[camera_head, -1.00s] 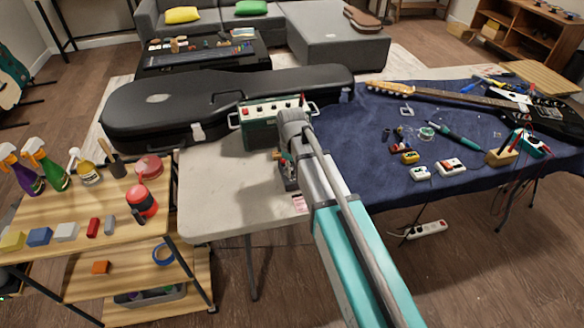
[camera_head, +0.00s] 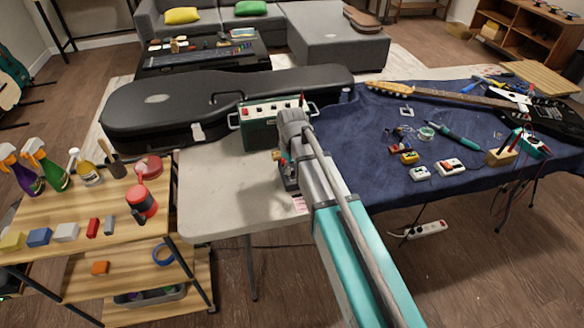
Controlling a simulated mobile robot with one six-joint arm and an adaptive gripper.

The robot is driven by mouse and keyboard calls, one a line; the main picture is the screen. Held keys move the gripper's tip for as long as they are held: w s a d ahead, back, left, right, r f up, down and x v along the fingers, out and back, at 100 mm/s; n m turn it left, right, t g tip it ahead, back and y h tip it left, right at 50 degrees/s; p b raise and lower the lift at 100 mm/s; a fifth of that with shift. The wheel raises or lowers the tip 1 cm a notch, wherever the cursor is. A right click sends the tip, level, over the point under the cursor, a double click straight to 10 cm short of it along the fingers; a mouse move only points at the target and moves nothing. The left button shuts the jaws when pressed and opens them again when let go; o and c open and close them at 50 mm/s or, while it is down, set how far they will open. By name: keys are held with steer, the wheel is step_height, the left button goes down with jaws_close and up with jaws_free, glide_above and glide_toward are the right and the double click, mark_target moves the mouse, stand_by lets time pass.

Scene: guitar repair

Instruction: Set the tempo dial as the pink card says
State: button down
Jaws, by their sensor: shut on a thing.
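My gripper (camera_head: 288,180) points down over the pale end of the worktable, in front of a green box. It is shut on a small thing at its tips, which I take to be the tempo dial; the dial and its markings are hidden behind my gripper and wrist. The pink card (camera_head: 299,204) lies near the table's front edge, just below my gripper in the picture, partly covered by my arm. Its writing is too small to read.
A blue cloth (camera_head: 350,185) with tools and a guitar covers the right side. The pale table (camera_head: 220,200) is clear to the left.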

steer(key=m, duration=0.4)
steer(key=shift+m, duration=0.3)
steer(key=m, duration=0.3)
steer(key=shift+m, duration=0.3)
steer(key=m, duration=0.7)
steer(key=c, duration=0.5)
jaws_free()
steer(key=shift+r, duration=0.1)
